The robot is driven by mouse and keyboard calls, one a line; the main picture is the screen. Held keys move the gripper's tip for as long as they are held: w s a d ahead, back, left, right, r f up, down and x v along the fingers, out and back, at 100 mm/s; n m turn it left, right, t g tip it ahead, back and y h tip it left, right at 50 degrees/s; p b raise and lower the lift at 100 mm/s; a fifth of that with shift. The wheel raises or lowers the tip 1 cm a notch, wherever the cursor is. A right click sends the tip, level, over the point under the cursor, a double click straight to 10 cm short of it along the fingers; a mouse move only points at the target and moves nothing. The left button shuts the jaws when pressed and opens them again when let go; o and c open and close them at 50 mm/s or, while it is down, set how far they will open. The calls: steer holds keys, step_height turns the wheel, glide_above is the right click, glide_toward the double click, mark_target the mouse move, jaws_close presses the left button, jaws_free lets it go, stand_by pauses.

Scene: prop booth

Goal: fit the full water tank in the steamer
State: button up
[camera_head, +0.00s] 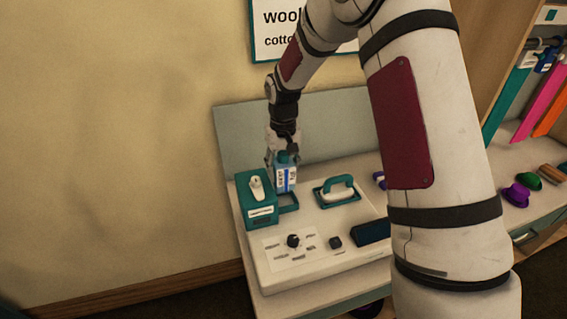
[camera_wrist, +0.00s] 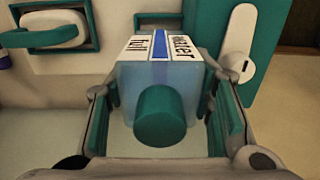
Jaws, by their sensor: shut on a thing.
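The water tank (camera_head: 286,180) is a pale blue, translucent box with a teal cap and a white label with a blue stripe. In the wrist view the tank (camera_wrist: 160,72) reads "water full". My gripper (camera_head: 283,160) is shut on it from above, one finger on each side; the gripper (camera_wrist: 163,95) shows both pads at its sides. The steamer (camera_head: 290,270) is a pale console with a teal housing (camera_head: 256,205) at the left. The tank is upright at a teal frame (camera_head: 289,203) beside that housing. Whether its bottom is inside the frame is hidden.
The housing carries a white lever (camera_wrist: 240,50), close to the right of the tank in the wrist view. A knob (camera_head: 293,240) is in front. A grey panel (camera_head: 290,120) stands behind.

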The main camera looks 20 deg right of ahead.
mark_target(284, 181)
step_height(284, 181, down, 2)
steer(key=shift+f, duration=0.25)
steer(key=shift+s+f+b, duration=0.25)
steer(key=shift+f+b, duration=0.2)
steer(key=shift+f, duration=0.55)
steer(key=shift+c, duration=0.3)
steer(key=shift+w+f, duration=0.1)
steer(key=shift+f, duration=0.05)
steer(key=shift+c, duration=0.7)
steer(key=shift+o, duration=0.3)
steer(key=shift+d, duration=0.2)
steer(key=shift+c, duration=0.5)
jaws_close()
